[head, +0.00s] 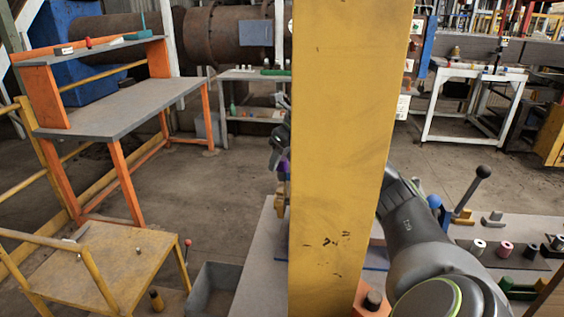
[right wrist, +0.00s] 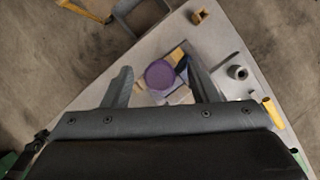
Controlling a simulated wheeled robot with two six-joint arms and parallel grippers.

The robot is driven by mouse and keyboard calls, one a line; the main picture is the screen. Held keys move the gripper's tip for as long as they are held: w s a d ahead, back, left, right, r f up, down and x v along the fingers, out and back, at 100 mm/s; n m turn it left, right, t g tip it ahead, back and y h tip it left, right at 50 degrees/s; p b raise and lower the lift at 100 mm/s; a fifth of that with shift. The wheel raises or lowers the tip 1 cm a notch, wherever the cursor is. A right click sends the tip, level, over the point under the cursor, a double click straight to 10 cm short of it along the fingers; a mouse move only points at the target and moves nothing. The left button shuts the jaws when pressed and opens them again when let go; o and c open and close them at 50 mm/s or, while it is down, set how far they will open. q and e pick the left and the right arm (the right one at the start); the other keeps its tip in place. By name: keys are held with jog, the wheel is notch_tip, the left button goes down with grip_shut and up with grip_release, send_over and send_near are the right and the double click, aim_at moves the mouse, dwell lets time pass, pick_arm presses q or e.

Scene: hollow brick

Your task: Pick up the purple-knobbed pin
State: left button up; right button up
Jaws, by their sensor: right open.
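The purple knob of the pin (right wrist: 159,75) shows in the right wrist view, between the two fingers of my right gripper (right wrist: 160,72). The fingers are open, with a gap on each side of the knob. The pin's shaft is hidden below the knob. In the head view, a bit of purple knob (head: 284,168) shows just left of the yellow post, below the visible part of my right gripper (head: 280,148). The post hides most of that gripper. My left gripper is in neither view.
A thick yellow post (head: 340,150) stands in front of my right forearm. A blue ball (head: 434,201) and black-knobbed lever (head: 472,190) stand right.

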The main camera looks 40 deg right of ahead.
jog(key=shift+p+x, duration=0.3)
jog(key=shift+x, duration=0.9)
jog(key=shift+w+f, duration=0.2)
jog(key=shift+w, duration=0.05)
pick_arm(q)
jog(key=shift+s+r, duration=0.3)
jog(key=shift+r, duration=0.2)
pick_arm(e)
jog(key=shift+c, duration=0.4)
jog(key=c, duration=1)
jog(key=shift+r, duration=0.1)
